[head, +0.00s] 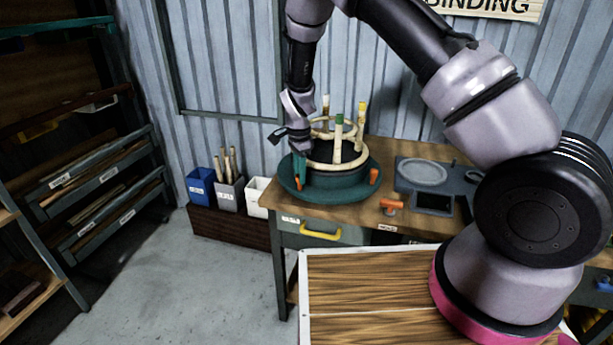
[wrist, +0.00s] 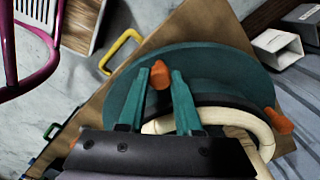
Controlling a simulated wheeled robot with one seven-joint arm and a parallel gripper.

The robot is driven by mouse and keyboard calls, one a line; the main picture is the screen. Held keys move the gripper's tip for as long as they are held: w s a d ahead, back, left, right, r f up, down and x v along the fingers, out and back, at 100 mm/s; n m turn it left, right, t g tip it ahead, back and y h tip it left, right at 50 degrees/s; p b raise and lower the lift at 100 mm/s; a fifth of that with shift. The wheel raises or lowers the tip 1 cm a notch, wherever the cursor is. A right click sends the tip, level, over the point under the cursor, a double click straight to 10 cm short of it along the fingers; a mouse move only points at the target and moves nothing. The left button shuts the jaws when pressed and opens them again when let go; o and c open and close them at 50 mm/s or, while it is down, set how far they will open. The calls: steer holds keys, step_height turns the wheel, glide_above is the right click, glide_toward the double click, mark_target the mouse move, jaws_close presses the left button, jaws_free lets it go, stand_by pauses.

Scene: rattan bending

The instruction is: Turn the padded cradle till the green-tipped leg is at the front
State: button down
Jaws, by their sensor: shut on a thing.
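The padded cradle (head: 343,192) is a round teal turntable with a dark pad and upright orange pegs. It holds an upturned rattan frame (head: 325,165) with legs pointing up. The green-tipped leg (head: 338,138) stands on the near side of the ring, around its middle as seen from the head. A yellow-tipped leg (head: 360,125) and a brown-tipped leg (head: 325,112) stand farther back. My gripper (wrist: 160,75) is shut on an orange peg (wrist: 159,69) at the rim, on the cradle's left side in the head view. Another orange peg (head: 374,176) is at the right rim.
The cradle sits on a wooden bench (head: 290,207) with an orange piece (head: 391,204) near its front edge. A grey tray (head: 422,172) lies to the right. Blue, grey and white bins (head: 257,192) stand left of the bench. A yellow drawer handle (head: 321,235) juts from the front.

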steer(key=shift+w+a+m, duration=1.1)
steer(key=shift+w+a, duration=0.2)
steer(key=shift+w+a+m, duration=0.45)
steer(key=shift+w+m, duration=0.15)
steer(key=shift+w, duration=0.1)
steer(key=shift+w+a+m, duration=0.45)
steer(key=shift+w+m, duration=0.15)
steer(key=shift+w, duration=0.1)
steer(key=c, duration=0.6)
jaws_free()
step_height(320, 180, up, 11)
steer(key=shift+f, duration=0.15)
